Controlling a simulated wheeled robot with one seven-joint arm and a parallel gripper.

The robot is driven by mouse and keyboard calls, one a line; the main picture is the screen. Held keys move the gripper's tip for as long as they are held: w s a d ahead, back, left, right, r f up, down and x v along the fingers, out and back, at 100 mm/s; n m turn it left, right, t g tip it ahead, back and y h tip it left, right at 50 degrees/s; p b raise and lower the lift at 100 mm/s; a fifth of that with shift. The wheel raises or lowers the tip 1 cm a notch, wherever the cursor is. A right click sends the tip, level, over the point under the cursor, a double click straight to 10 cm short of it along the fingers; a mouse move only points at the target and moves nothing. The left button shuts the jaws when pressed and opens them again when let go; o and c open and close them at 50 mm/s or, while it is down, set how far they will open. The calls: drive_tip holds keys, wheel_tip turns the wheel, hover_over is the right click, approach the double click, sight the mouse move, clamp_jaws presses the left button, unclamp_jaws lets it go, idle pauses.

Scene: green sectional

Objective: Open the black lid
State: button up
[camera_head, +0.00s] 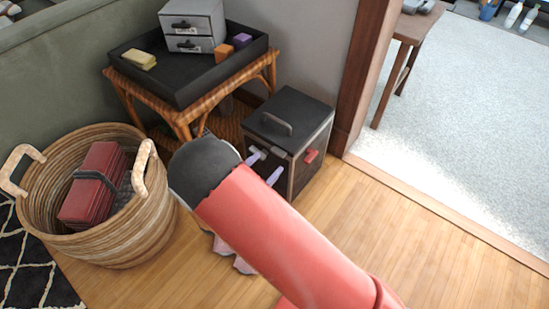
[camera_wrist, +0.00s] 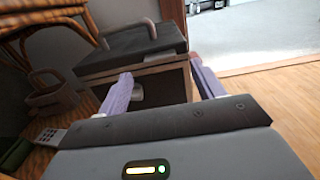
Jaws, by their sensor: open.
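The black lid (camera_head: 298,107) lies flat on top of a dark box (camera_head: 305,176) on the wood floor and looks closed. It has a raised grey bar handle (camera_head: 276,124). In the wrist view the lid (camera_wrist: 150,47) and its arched handle (camera_wrist: 145,24) are ahead, with the box front (camera_wrist: 168,84) below. My gripper (camera_head: 264,167) has purple fingers and is open and empty, in front of the box and below the lid's level. In the wrist view my gripper (camera_wrist: 163,84) has its fingers apart, with the box front between them. My red arm hides part of the box's lower front.
A rattan table (camera_head: 184,116) with a black tray (camera_head: 234,68) stands behind and left of the box. A wicker basket (camera_head: 120,243) is at left. A wooden door frame (camera_head: 362,75) is close at right. Open floor (camera_head: 400,230) lies front right.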

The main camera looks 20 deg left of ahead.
drive_tip(key=shift+x, duration=2.1)
